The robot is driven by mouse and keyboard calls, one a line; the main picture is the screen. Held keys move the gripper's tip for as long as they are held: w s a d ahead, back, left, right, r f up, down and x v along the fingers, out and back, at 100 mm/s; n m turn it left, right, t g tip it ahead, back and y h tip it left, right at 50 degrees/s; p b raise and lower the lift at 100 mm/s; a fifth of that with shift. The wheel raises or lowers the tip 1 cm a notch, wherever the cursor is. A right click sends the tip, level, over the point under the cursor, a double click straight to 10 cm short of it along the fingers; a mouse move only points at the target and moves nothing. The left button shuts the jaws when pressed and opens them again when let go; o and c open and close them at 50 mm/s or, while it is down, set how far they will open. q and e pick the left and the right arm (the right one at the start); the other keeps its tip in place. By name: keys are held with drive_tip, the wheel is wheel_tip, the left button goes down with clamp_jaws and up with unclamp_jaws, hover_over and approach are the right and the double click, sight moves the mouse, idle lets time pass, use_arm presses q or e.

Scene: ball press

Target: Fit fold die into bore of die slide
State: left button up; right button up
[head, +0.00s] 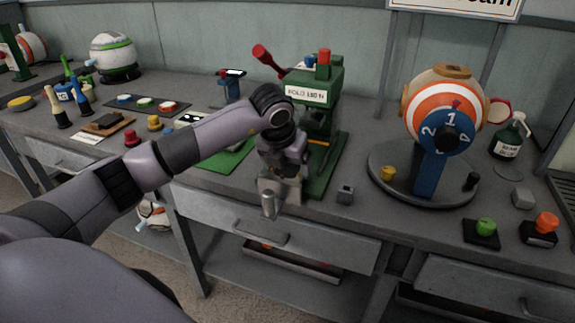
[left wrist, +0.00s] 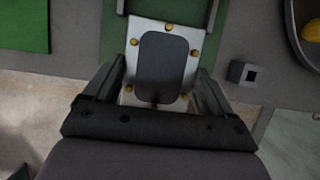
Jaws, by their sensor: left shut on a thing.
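My left gripper (head: 282,186) is low over the front of the green press (head: 320,85). In the left wrist view its two fingers (left wrist: 162,82) stand on both sides of a silver plate (left wrist: 133,55) and are shut on it. The plate has several brass studs and a dark rounded patch (left wrist: 162,65); I cannot tell whether this is a bore or a fitted part. The plate looks like the die slide, over the press's green base (left wrist: 112,32). A small grey block (head: 345,194) with a square hole (left wrist: 243,73) lies right of the base. I cannot identify the fold die surely.
A round turntable (head: 390,185) with a striped ball (head: 443,92) stands to the right. A green mat (head: 226,158) lies left of the press. Drawers (head: 285,232) are below.

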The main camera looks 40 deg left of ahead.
sight(287, 171)
use_arm(q)
drive_tip(key=shift+f, duration=0.15)
use_arm(e)
drive_tip(key=shift+f, duration=0.15)
use_arm(q)
drive_tip(key=shift+f+b, duration=0.35)
drive_tip(key=shift+b, duration=0.05)
use_arm(e)
drive_tip(key=shift+f, duration=0.25)
use_arm(q)
drive_tip(key=shift+f+b, duration=0.5)
drive_tip(key=shift+f, duration=0.15)
use_arm(e)
drive_tip(key=shift+f, duration=0.45)
use_arm(q)
drive_tip(key=o, duration=1)
drive_tip(key=shift+o, duration=0.2)
use_arm(e)
drive_tip(key=shift+a, duration=0.1)
use_arm(q)
drive_tip(key=shift+s+r, duration=0.2)
drive_tip(key=shift+r, duration=0.5)
drive_tip(key=v, duration=0.5)
drive_tip(key=shift+d, duration=0.1)
drive_tip(key=shift+s+r, duration=0.25)
drive_tip(key=shift+r, duration=0.05)
use_arm(e)
drive_tip(key=shift+a+r, duration=0.15)
drive_tip(key=shift+r, duration=0.15)
